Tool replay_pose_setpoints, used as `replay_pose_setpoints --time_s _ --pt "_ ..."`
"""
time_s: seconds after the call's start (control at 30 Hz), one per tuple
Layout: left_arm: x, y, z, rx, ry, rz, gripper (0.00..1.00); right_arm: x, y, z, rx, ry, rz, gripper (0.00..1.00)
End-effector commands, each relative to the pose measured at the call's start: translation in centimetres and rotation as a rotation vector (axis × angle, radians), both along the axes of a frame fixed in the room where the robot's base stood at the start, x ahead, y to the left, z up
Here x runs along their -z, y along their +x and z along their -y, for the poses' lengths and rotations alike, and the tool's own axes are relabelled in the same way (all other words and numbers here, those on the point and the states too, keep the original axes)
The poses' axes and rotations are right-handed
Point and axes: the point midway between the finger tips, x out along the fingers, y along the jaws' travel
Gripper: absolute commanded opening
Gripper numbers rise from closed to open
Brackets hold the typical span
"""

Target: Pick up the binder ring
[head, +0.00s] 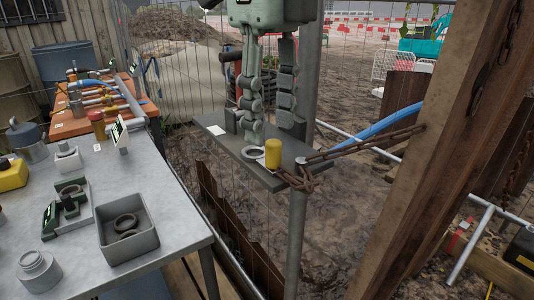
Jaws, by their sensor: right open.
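A dark grey ring, which looks like the binder ring (252,153), lies flat on a narrow grey shelf (222,142) beside the fence post. My right gripper (272,132) comes down from the top of the head view with its two fingers apart and pointing down. It is empty. Its fingertips show just above and behind the ring in the picture; I cannot tell the exact gap. A yellow cylinder (273,153) stands on the shelf just right of the ring. My left gripper is not in view.
A rusty chain (360,146) hangs from the shelf's right end to a wooden post (440,150). A metal post (309,90) stands close behind the shelf. The grey table (175,238) at left holds a grey bin (128,246) with more rings.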

Motion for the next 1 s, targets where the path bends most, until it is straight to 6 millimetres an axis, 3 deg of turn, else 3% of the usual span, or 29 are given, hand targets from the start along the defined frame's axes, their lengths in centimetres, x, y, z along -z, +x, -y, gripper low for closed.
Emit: replay_pose_setpoints --time_s 0.3,0.57,0.9,1.0 --pt "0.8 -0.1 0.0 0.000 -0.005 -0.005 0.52 4.2 -0.3 0.4 0.000 0.001 -0.002 0.42" --pt "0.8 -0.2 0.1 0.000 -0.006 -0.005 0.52 4.6 -0.3 0.3 0.001 0.003 0.000 0.42" --pt "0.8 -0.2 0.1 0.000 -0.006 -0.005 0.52 4.5 -0.3 0.3 0.000 0.003 0.000 0.03" --pt "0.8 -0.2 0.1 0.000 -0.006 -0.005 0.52 4.6 -0.3 0.3 0.000 0.003 -0.001 0.00"
